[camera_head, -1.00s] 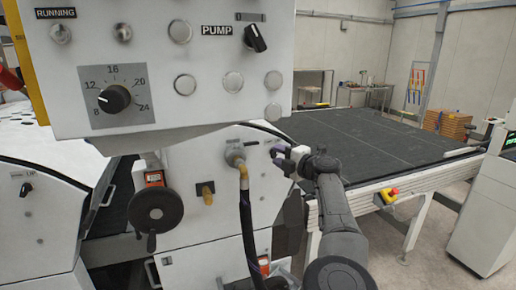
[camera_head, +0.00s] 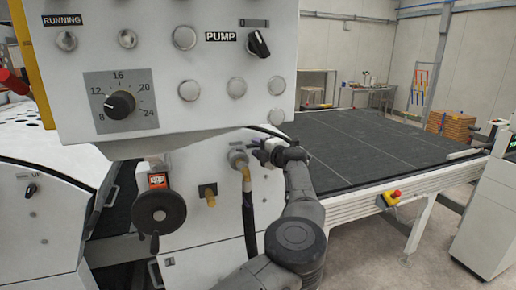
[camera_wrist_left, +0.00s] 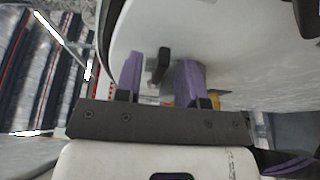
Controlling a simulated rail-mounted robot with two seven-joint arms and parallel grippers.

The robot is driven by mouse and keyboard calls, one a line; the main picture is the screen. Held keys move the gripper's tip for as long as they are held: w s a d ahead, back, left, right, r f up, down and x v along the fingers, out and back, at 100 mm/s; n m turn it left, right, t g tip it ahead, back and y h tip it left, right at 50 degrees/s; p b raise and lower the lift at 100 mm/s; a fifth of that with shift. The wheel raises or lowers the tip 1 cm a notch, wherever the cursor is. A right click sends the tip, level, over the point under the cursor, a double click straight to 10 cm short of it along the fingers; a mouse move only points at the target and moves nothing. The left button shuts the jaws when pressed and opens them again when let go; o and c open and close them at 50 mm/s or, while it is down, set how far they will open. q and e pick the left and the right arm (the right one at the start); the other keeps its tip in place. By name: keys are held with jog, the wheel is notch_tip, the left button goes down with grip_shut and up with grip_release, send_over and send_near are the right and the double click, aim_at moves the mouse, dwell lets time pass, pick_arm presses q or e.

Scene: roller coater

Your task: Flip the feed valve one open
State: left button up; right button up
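My left gripper (camera_head: 262,150) is at the front of the white machine, just right of a grey pipe fitting (camera_head: 237,157) with a brass elbow and dark hose. In the left wrist view the two purple fingers (camera_wrist_left: 159,80) are apart. A short black lever (camera_wrist_left: 160,64) stands between them against the white panel, with gaps visible at both sides. It looks like a valve handle, but I cannot read which valve it is. In the head view my gripper hides this spot. My right gripper is not clearly in view.
A control panel (camera_head: 150,55) with knobs and buttons overhangs above. A black handwheel (camera_head: 158,212) and a second brass fitting (camera_head: 208,194) are to the left. A dark conveyor bed (camera_head: 370,145) with a red stop button (camera_head: 396,193) is at right.

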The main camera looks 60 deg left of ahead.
pick_arm(q)
grip_shut()
dwell(0.3)
dwell(0.3)
